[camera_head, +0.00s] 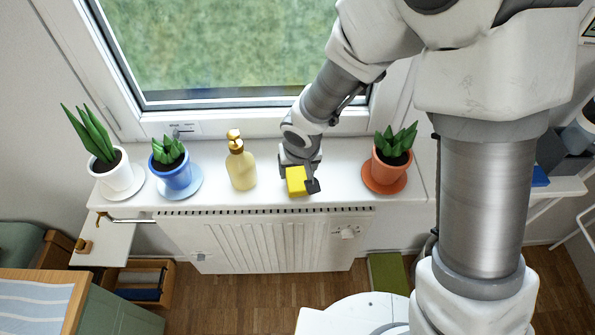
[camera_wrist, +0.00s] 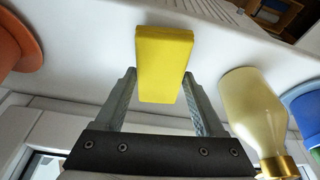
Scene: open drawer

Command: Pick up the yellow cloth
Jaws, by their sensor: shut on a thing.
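The yellow cloth (camera_head: 297,182) is a folded, block-like piece at the front part of the white windowsill. In the wrist view the cloth (camera_wrist: 165,62) stands between my two fingertips, with a finger along each side. My gripper (camera_head: 302,176) points down over the sill and is shut on the cloth. One dark fingertip shows at the cloth's right side in the head view; the other is mostly hidden. I cannot tell whether the cloth still touches the sill.
A soap bottle (camera_head: 241,168) stands left of the cloth, with a blue pot (camera_head: 174,178) and a white pot (camera_head: 119,177) farther left. A terracotta pot (camera_head: 390,168) stands to the right. A radiator (camera_head: 265,240) is below the sill; the window is behind.

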